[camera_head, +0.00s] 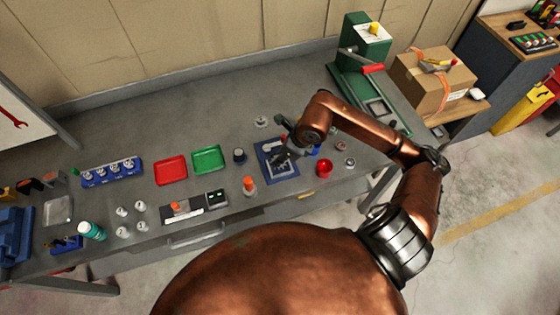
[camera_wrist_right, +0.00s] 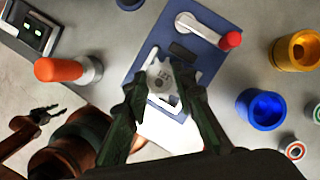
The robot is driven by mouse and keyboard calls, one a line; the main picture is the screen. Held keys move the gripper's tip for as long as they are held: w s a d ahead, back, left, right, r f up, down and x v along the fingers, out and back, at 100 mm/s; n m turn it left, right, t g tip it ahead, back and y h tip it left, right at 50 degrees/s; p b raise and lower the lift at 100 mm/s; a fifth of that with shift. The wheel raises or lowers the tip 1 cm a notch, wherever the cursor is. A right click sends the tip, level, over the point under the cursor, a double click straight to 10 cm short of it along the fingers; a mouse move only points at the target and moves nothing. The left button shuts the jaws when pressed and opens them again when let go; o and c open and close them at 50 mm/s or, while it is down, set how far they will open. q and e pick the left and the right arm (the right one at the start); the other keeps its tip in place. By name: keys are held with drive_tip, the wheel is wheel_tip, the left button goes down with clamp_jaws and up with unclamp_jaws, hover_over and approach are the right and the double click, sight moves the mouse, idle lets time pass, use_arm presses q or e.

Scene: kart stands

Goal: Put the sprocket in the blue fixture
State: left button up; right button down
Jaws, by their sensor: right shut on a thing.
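My right gripper (camera_wrist_right: 164,86) is shut on the sprocket (camera_wrist_right: 162,74), a small pale grey toothed disc with a hole in its middle. It holds the sprocket over the blue fixture (camera_wrist_right: 148,50), a blue plate with a grey lever and red knob. In the head view the right gripper (camera_head: 286,152) is over the blue fixture (camera_head: 263,147) and hides part of it. I cannot tell how high the sprocket is above the plate. A small dark gripper on a copper arm, seemingly my left gripper (camera_wrist_right: 45,113), shows at the wrist view's left edge, too small to read.
A red cup (camera_head: 324,168) and blue ring (camera_wrist_right: 262,109) stand right of the fixture. An orange-topped post (camera_head: 249,186) stands to its left. Green (camera_head: 208,158) and red trays (camera_head: 170,170) lie farther left. A green press (camera_head: 362,55) stands at the bench's far right.

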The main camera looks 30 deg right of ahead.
drive_tip(key=shift+w+d+f, duration=0.1)
drive_tip(key=shift+d+f, duration=0.05)
drive_tip(key=shift+f, duration=0.8)
drive_tip(key=shift+w+d+f, duration=0.1)
drive_tip(key=shift+d+f, duration=0.05)
drive_tip(key=shift+f, duration=0.75)
drive_tip(key=shift+f, duration=0.1)
drive_tip(key=c, duration=1.9)
unclamp_jaws()
drive_tip(key=shift+s, duration=0.1)
drive_tip(key=v, duration=1.2)
